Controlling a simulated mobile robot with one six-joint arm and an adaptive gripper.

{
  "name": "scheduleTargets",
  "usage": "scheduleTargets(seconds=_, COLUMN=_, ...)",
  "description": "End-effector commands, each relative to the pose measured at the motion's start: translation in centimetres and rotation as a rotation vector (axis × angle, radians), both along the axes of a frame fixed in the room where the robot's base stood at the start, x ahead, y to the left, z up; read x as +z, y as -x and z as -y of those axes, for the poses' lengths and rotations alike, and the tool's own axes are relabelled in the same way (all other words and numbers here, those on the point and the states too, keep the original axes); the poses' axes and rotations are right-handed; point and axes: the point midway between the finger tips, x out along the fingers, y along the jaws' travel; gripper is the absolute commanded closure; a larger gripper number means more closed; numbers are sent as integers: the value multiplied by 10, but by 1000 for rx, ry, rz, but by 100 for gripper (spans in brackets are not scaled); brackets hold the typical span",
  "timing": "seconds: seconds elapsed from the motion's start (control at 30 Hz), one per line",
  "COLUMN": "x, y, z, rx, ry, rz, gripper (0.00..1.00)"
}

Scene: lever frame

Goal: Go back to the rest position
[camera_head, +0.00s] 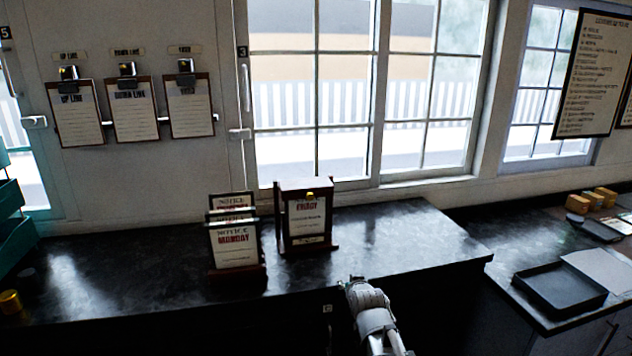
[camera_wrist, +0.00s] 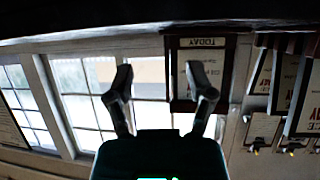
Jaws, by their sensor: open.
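My gripper (camera_wrist: 162,85) is open in the wrist view, with two dark fingers apart and nothing between them. That view is upside down. In the head view my pale arm rises at the bottom centre, in front of the counter's edge; I cannot make out the fingers there. A dark holder with a FRIDAY notice (camera_head: 306,218) stands upright on the counter, left of and beyond my arm. In the wrist view this holder (camera_wrist: 202,43), labelled TODAY, shows beyond the right finger. Left of it in the head view, a rack holds several notice cards, with MONDAY (camera_head: 235,246) in front.
The black counter (camera_head: 400,235) is clear right of the holder. Three clipboards (camera_head: 134,108) hang on the wall. A black tray (camera_head: 559,288) and yellow blocks (camera_head: 578,204) lie on the lower right counter. A teal rack (camera_head: 12,225) stands at the left edge.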

Motion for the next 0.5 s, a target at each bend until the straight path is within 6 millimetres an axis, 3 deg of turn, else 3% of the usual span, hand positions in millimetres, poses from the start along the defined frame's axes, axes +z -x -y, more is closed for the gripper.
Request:
scheduleTargets(seconds=0.27, x=-25, y=19, z=18, rx=-24, ry=22, rz=-154, gripper=30)
scheduleTargets(seconds=0.5, x=-63, y=60, z=49, rx=-63, ry=52, rz=-430, gripper=30)
